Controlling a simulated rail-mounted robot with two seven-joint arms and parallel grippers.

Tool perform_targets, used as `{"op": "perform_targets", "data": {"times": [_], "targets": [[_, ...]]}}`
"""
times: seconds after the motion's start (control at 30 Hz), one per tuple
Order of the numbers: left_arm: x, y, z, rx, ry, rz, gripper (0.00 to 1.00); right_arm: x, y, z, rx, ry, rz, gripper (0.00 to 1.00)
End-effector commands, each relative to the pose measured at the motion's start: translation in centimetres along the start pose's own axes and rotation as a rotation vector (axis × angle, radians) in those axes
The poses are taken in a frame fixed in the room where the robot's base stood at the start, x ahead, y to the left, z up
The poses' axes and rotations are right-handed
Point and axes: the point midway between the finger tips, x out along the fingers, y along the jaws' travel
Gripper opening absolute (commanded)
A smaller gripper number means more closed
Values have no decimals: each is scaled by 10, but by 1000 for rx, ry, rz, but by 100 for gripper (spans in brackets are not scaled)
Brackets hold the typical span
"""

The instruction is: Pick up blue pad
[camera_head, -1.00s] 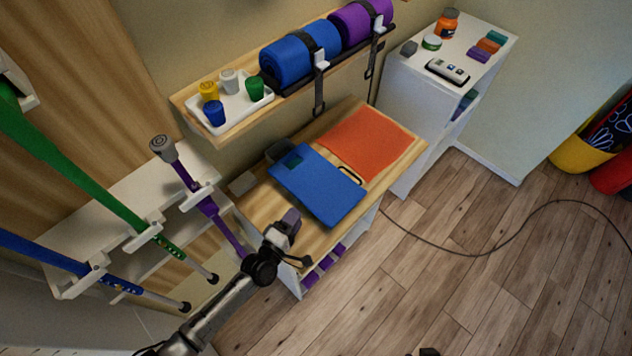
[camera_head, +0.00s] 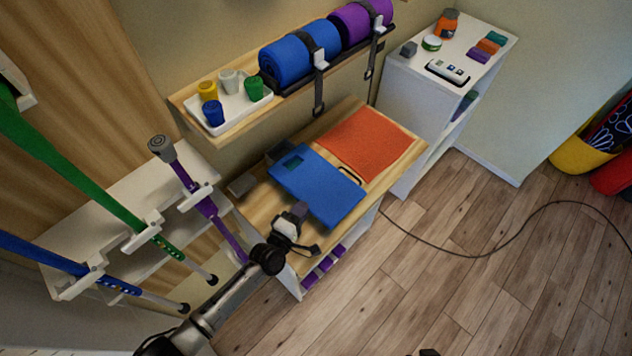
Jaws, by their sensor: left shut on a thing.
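My left gripper (camera_head: 299,209) reaches in from the lower left and is at the blue pad's near left edge. It is shut on that edge; the fingertips are small and partly hidden by the gripper body. The pad looks flat, and I cannot see any lift. My right gripper does not show clearly enough to be named.
A wall shelf above holds a white tray (camera_head: 217,122) with small cups and strapped rolls (camera_head: 287,62). Canes hang at left, a purple one (camera_head: 207,207) close to my left arm. A white cabinet (camera_head: 413,96) stands right. The floor at right is open, with a cable.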

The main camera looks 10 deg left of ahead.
Motion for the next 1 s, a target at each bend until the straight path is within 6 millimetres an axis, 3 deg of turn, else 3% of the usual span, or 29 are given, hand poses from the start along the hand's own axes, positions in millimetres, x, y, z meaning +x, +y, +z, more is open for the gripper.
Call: {"op": "perform_targets", "data": {"times": [0.1,0.5,0.67,0.8,1.0], "targets": [[0,0,0,0,0,0,0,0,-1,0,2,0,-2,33],[0,4,0,-1,1,1,0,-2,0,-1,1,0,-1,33],[0,20,0,-3,1,3,0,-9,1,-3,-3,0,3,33],[0,47,0,-4,2,4,0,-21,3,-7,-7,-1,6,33],[41,69,14,-5,1,5,0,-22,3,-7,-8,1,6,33]]}}
